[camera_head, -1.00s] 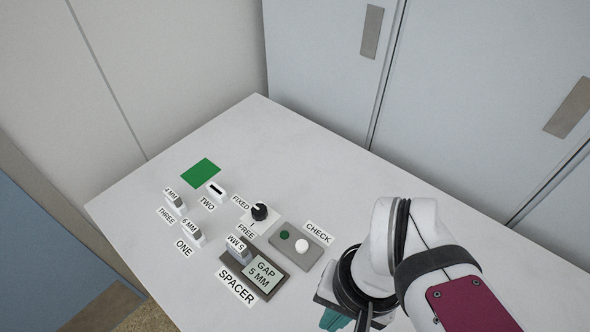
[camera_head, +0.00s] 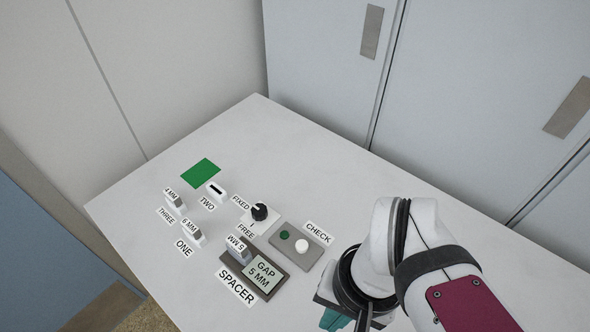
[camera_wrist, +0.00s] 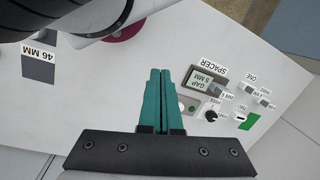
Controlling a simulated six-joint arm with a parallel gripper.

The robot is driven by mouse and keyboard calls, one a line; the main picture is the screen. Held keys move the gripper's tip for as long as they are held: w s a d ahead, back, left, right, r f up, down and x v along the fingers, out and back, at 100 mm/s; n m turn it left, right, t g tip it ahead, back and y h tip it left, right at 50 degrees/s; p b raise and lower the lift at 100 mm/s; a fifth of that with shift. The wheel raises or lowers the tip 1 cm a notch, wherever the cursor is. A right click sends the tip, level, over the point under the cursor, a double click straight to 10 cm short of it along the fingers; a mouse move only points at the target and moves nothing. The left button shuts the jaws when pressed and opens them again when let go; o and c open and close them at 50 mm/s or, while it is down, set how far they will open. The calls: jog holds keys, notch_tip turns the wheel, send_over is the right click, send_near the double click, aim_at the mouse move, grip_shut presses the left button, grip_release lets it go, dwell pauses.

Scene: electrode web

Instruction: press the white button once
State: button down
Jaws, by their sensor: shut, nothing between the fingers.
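The white button (camera_head: 302,246) is a small round knob on a grey plate (camera_head: 293,256) with a CHECK label (camera_head: 318,232), right of a dark green round spot (camera_head: 284,235). My gripper shows as teal fingers at the bottom of the head view (camera_head: 336,319), mostly hidden by my arm. In the wrist view the teal fingers (camera_wrist: 160,100) are together with nothing between them. The fingers are apart from the button.
A spacer unit (camera_head: 255,274) reading GAP 5 MM stands left of the plate. A black FIXED/FREE knob (camera_head: 260,211) is behind it. Labelled blocks (camera_head: 190,232) and a green patch (camera_head: 201,173) lie further left. A 46 MM block (camera_wrist: 38,68) shows in the wrist view. The table's back is clear.

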jog(key=m+t+y, duration=0.5)
jog(key=m+y, duration=0.1)
jog(key=m, duration=0.4)
send_over(307, 246)
notch_tip(307, 246, down, 8)
jog(key=shift+r, duration=0.1)
jog(key=shift+f, duration=4.4)
jog(key=shift+f, duration=0.4)
